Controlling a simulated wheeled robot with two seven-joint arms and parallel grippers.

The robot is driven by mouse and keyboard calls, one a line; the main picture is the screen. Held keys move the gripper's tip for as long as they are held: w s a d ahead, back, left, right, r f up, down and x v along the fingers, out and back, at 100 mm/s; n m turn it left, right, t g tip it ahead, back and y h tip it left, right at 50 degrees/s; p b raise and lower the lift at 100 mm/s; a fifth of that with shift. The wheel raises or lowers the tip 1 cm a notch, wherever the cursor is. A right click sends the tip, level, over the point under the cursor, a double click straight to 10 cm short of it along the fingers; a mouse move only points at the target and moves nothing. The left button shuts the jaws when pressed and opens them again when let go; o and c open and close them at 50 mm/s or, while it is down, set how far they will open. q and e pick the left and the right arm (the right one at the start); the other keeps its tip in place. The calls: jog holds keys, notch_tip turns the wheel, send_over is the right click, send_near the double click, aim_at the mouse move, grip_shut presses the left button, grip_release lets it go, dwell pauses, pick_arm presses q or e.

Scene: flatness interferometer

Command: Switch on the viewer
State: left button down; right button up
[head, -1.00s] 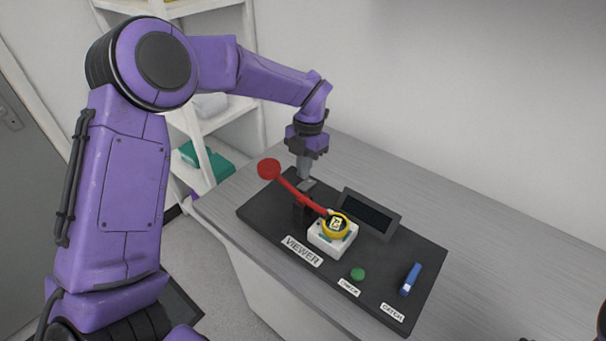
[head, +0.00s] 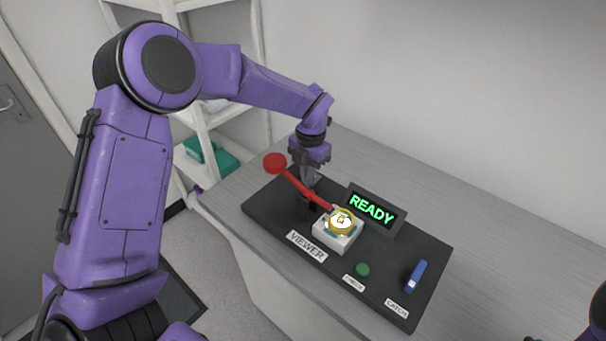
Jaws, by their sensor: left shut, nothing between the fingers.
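The viewer (head: 341,222) is a yellow-ringed round window, lit bright, on a white block (head: 330,240) behind the VIEWER label (head: 306,246). The display (head: 373,210) behind it reads READY in green. A red lever (head: 300,184) with a round red knob slants over the black board (head: 271,221), its lower end at the viewer. My left gripper (head: 306,184) is shut and empty, pointing down just behind the lever; its tips are partly hidden by the lever, so I cannot tell if they touch anything. Only a small piece of my right arm shows at the right edge; its gripper is out of view.
A green button (head: 362,269) and a blue catch (head: 416,276) with its CATCH label (head: 397,309) sit on the right part of the board. The grey table (head: 480,270) is clear to the right. White shelves (head: 215,135) stand at the back left.

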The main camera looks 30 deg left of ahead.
aim_at(316, 175)
pick_arm(q)
jog(key=shift+d, duration=0.1)
jog(key=shift+w, duration=0.2)
jog(key=shift+w+d+p, duration=0.1)
jog(key=shift+w+p, duration=0.3)
jog(key=shift+w, duration=0.3)
jog(key=shift+s+r, duration=0.1)
jog(key=shift+r, duration=0.15)
jog(key=r+p, duration=0.4)
jog(key=r, duration=0.1)
jog(key=shift+w, duration=0.3)
jog(key=shift+w+r+b, duration=0.25)
jog(key=shift+b, duration=0.75)
notch_tip(316, 175, up, 8)
jog(key=b, duration=0.1)
jog(key=shift+w+d, duration=0.15)
jog(key=shift+w, duration=0.15)
